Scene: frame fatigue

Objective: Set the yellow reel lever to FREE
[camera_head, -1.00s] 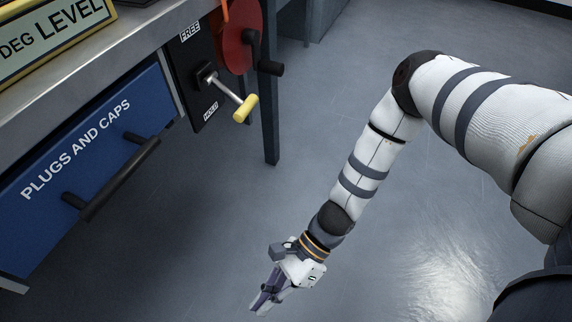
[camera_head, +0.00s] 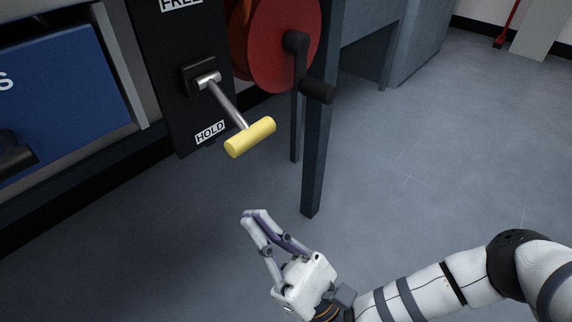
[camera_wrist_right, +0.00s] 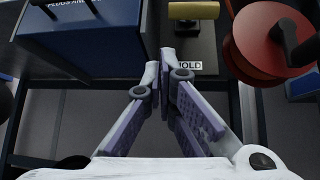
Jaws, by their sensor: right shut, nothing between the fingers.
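The yellow reel lever (camera_head: 250,137) has a metal shaft and a yellow crossbar handle. It sticks out from a black plate (camera_head: 166,108) and points down toward the HOLD label (camera_head: 210,132). The FREE label (camera_head: 181,3) is at the top of the plate, cut by the picture edge. My right gripper (camera_head: 254,216) is shut and empty, below the handle and apart from it. In the right wrist view the yellow handle (camera_wrist_right: 194,10) is at the top, beyond my shut fingertips (camera_wrist_right: 166,55). My left gripper is not in view.
A red reel (camera_head: 275,45) with a black crank knob (camera_head: 318,91) is right of the lever. A dark table leg (camera_head: 314,160) stands near my gripper. A blue drawer (camera_head: 65,85) is at the left. The floor (camera_head: 430,170) at the right is clear.

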